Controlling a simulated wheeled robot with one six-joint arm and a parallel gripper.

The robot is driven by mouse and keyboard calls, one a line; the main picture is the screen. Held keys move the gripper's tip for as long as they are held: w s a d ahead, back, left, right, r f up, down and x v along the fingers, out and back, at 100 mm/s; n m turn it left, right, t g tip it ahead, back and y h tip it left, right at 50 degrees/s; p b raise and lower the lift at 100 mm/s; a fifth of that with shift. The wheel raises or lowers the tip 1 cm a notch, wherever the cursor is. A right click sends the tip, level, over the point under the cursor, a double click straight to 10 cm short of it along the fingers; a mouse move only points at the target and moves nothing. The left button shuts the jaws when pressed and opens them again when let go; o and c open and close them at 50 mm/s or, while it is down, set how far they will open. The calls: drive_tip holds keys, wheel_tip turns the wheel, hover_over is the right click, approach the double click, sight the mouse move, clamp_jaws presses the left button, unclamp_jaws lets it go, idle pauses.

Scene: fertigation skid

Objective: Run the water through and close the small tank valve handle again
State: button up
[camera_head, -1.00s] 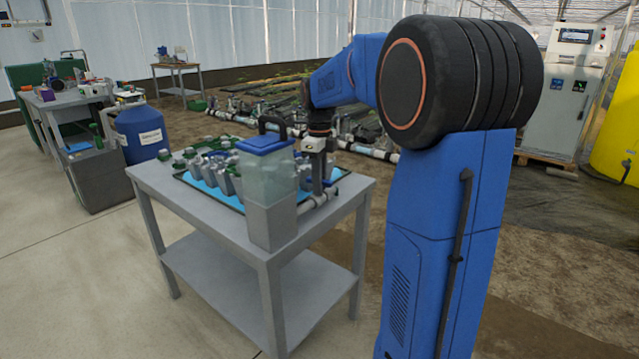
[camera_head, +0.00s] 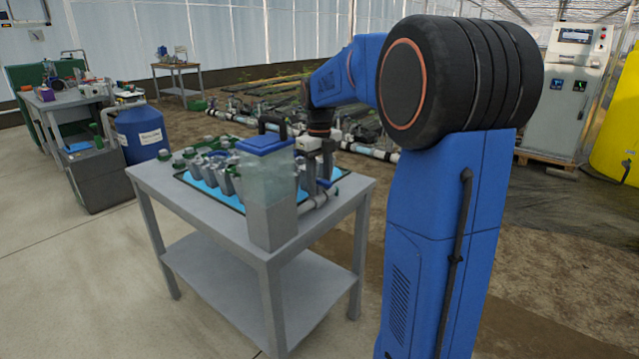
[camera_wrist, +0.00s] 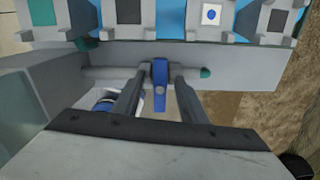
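The small tank (camera_head: 270,190), with a clear upper part and a blue lid, stands at the near corner of the grey table. In the wrist view, the blue valve handle (camera_wrist: 160,86) sits on a grey pipe (camera_wrist: 105,74) that runs across the picture and has a green end at the right. My gripper (camera_wrist: 161,77) has one finger on each side of the handle, with narrow gaps showing, so it looks open around it. In the head view my gripper (camera_head: 317,178) is just right of the tank, and its fingertips and the handle are hard to make out.
The grey table (camera_head: 215,225) also carries a blue tray (camera_head: 205,185) with several grey fittings, close behind the tank. A blue drum (camera_head: 142,135) and a cluttered bench stand at the left. A control cabinet (camera_head: 570,90) and yellow tank (camera_head: 618,130) stand at the right.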

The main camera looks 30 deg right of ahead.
drive_tip(key=shift+r, duration=0.1)
wheel_tip(320, 180, up, 9)
drive_tip(key=shift+r, duration=0.4)
idle(0.4)
